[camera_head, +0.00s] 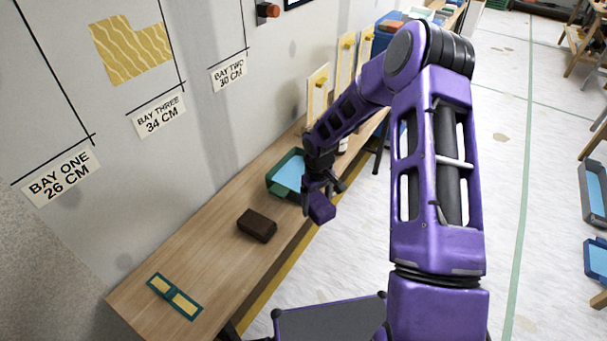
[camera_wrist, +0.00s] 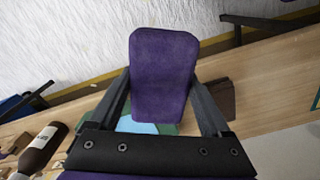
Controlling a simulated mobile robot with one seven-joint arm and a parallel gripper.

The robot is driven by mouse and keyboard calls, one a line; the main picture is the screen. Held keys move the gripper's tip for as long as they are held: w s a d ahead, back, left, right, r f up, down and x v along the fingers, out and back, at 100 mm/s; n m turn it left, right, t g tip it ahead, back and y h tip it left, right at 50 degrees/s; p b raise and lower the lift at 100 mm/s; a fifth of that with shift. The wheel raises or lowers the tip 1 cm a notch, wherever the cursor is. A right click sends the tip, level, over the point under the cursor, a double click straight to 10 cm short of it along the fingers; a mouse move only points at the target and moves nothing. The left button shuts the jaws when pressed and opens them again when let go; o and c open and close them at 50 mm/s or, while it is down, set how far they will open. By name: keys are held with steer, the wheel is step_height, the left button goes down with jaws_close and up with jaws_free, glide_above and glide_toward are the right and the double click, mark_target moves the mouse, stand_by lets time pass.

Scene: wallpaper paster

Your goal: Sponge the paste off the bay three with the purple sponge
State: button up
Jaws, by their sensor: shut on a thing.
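My gripper (camera_head: 318,186) is shut on the purple sponge (camera_head: 321,208), above the front edge of the bench. In the wrist view the sponge (camera_wrist: 164,75) sits between the two fingers (camera_wrist: 164,100). The bay three label (camera_head: 158,115) is on the wall, between the bay one label (camera_head: 61,177) and the bay two label (camera_head: 229,74). A yellow paste patch (camera_head: 130,50) with wavy lines is on the wall above the bay three label. The sponge is well away from the wall.
A green tray with blue water (camera_head: 283,172) stands on the bench behind my gripper. A dark brown block (camera_head: 257,226) and a teal-framed yellow piece (camera_head: 174,296) lie on the bench (camera_head: 220,262). Upright yellow-and-white boards (camera_head: 317,95) stand farther back. A brown bottle (camera_wrist: 41,150) shows in the wrist view.

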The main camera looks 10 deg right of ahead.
steer(key=s+r+m, duration=0.4)
steer(key=s+r, duration=0.3)
steer(key=r, duration=0.5)
steer(key=shift+s+r+m, duration=0.25)
steer(key=shift+r+m, duration=0.1)
steer(key=shift+m, duration=0.05)
